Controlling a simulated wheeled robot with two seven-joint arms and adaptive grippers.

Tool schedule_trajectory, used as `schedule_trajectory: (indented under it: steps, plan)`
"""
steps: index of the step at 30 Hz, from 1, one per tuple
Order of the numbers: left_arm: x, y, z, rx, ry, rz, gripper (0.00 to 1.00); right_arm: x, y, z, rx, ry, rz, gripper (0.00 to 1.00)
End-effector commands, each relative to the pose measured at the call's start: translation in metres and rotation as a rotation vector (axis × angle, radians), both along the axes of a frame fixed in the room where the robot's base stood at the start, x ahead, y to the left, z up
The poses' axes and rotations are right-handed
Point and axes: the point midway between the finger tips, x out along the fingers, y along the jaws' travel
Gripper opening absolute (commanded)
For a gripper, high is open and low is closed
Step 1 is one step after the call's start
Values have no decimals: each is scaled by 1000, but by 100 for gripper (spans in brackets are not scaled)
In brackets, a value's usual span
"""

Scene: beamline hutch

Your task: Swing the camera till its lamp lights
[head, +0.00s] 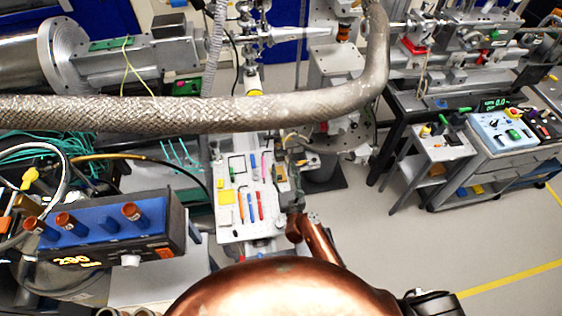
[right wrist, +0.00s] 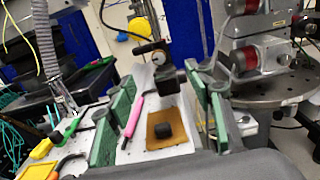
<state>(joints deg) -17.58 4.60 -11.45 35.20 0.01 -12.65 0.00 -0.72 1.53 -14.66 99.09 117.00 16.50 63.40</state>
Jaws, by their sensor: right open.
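My right gripper (head: 296,172) is at the right edge of the pale tool board in the head view. In the right wrist view its two green-padded fingers (right wrist: 160,88) stand apart, with nothing clamped between them. A small dark block (right wrist: 166,80) with a round-fronted cylinder (right wrist: 151,54) above it shows between and beyond the fingertips. It may be the camera, but I cannot tell for sure. A brown plate with a black knob (right wrist: 164,131) lies below, between the fingers. I cannot make out a lit lamp. My left gripper is not in view.
The tool board (head: 232,232) holds several hand tools; a pink-handled one (right wrist: 133,116) lies beside the left finger. A thick braided hose (head: 240,113) crosses above. A blue-topped box with an orange display (head: 105,236) stands left.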

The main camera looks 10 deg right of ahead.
Motion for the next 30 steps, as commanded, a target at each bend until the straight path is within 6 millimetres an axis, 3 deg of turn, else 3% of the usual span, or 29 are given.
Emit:
schedule_trajectory:
  steps: [1, 5, 8, 15, 21, 30]
  plan:
    - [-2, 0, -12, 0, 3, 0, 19, -1, 0, -19, 2, 4, -1, 48]
    - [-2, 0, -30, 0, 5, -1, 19, -1, 0, -46, 0, 4, -2, 48]
    - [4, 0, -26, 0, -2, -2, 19, 22, -1, -36, -4, -4, 0, 48]
    - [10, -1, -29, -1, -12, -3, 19, 60, -2, -37, -3, -1, -1, 48]
    - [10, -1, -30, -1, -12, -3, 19, 73, -2, -37, -3, 0, -1, 48]
    - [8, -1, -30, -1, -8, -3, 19, 74, -2, -37, -3, 0, -1, 47]
